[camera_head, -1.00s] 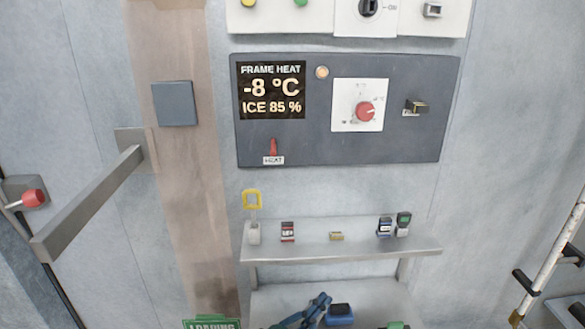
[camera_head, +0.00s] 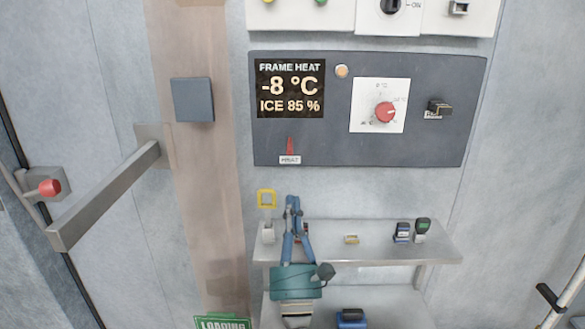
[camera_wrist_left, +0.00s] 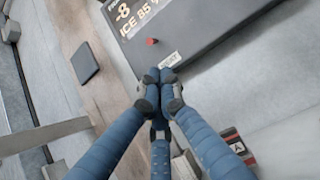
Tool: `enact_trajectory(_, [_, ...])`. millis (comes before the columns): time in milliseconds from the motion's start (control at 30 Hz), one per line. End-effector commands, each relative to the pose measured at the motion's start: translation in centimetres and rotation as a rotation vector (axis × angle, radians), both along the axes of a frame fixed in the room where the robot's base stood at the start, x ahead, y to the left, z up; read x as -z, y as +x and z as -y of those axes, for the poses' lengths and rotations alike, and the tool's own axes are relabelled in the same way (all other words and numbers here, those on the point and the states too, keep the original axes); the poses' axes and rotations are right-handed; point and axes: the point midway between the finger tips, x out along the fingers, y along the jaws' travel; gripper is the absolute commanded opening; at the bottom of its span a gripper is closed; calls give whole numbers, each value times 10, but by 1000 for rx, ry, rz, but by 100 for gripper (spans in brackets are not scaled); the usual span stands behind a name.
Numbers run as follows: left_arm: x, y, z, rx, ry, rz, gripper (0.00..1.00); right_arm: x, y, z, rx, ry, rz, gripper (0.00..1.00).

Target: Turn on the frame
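The dark frame heat panel (camera_head: 370,145) hangs on the wall; its display (camera_head: 290,88) reads "FRAME HEAT -8 °C ICE 85 %". A small red lever switch (camera_head: 290,146) labelled HEAT points up below the display. A red knob (camera_head: 385,112) sits on a white plate, with a small dark switch (camera_head: 437,106) to its right and a round pale amber lamp (camera_head: 341,71) above left. My left gripper (camera_head: 292,201) is below the HEAT label, empty, its blue fingertips together. In the left wrist view the fingertips (camera_wrist_left: 160,76) appear just short of the red switch (camera_wrist_left: 152,41). My right gripper is out of view.
A metal shelf (camera_head: 375,254) below the panel holds small items, including a yellow-looped padlock-like item (camera_head: 267,215) and two small devices (camera_head: 412,231). A long door handle (camera_head: 105,195) juts out at left, near a red-knobbed lever (camera_head: 48,187).

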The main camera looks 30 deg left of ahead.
Motion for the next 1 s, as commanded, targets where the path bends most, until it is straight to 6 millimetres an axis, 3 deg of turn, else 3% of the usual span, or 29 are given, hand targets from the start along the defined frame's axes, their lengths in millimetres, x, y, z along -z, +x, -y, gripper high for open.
enact_trajectory(167, [-10, 7, -5, -1, 3, 1, 0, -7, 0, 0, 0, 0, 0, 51])
enact_trajectory(600, [-55, 55, -39, -1, 5, -2, 0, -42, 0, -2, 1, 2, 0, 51])
enact_trajectory(1000, [-60, 65, -46, 0, 3, -2, 0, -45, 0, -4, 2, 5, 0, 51])
